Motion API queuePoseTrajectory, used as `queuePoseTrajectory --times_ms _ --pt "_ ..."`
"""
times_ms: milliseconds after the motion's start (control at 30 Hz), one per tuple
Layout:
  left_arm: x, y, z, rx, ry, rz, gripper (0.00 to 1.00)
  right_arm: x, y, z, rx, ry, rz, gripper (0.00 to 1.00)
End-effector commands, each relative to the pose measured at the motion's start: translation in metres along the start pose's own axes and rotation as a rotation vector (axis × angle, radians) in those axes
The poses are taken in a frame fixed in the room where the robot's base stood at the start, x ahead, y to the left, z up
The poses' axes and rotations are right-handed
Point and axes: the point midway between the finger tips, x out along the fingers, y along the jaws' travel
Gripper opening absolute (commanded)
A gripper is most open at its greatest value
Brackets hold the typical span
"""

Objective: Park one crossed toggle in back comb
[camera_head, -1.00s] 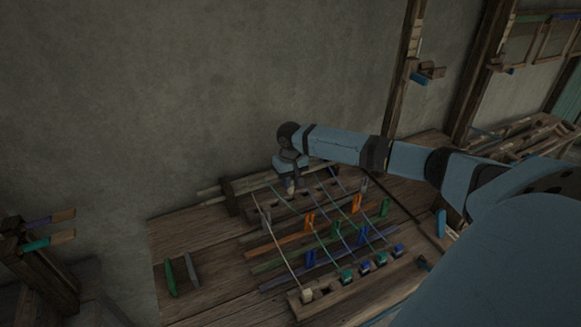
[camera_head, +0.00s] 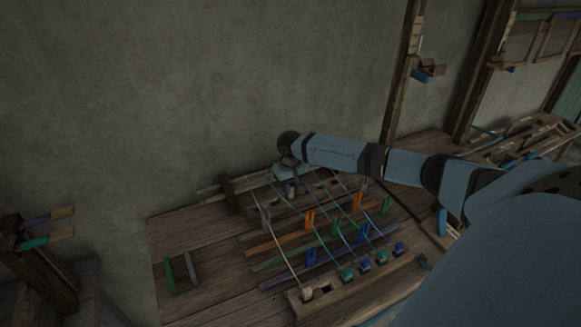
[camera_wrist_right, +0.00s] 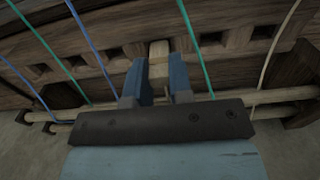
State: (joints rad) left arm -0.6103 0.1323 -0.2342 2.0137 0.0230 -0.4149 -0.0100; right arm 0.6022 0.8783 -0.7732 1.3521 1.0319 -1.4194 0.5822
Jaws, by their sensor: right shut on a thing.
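My right gripper (camera_head: 291,190) is over the back comb at the far side of the loom. In the right wrist view the gripper (camera_wrist_right: 154,88) has its two blue fingers closed on a pale wooden toggle (camera_wrist_right: 158,52). The toggle is in line with the slotted back comb (camera_wrist_right: 105,62); I cannot tell whether it sits in a slot. Green, blue and pale cords run past both sides of the fingers. In the head view the gripper hides the toggle and part of the comb. My left gripper is out of view.
The front comb (camera_head: 327,290) holds several coloured toggles at the near side. Orange, green and blue upright clips (camera_head: 309,219) stand on bars between the combs. A green block (camera_head: 169,276) lies at the left of the table, where bare wood is free. A wall stands behind.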

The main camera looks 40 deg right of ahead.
Motion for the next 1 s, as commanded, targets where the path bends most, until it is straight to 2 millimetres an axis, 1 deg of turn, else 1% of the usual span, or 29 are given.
queuePoseTrajectory --times_ms 167,400,433,533,567,867,967,1000 --pt "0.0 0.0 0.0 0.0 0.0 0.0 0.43 0.009 -0.001 0.0 0.0 0.0 -0.002 0.0" --pt "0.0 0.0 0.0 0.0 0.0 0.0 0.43 0.01 -0.001 0.0 0.0 0.0 -0.001 0.0" --pt "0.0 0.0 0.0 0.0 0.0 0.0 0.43 0.01 -0.001 0.0 0.0 0.0 -0.001 0.25" --pt "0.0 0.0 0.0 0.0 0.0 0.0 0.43 0.01 -0.001 0.0 0.0 0.0 -0.001 0.48" --pt "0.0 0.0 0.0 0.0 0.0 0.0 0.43 0.01 -0.001 0.0 0.0 0.0 -0.001 0.5" --pt "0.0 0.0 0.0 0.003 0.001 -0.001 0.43 0.009 0.0 0.0 0.0 0.0 -0.001 0.5" --pt "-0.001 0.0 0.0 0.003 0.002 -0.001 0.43 -0.001 0.0 0.0 0.0 0.001 -0.001 0.5" --pt "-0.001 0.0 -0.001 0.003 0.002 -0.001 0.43 -0.007 0.0 -0.001 0.0 0.002 -0.001 0.5"
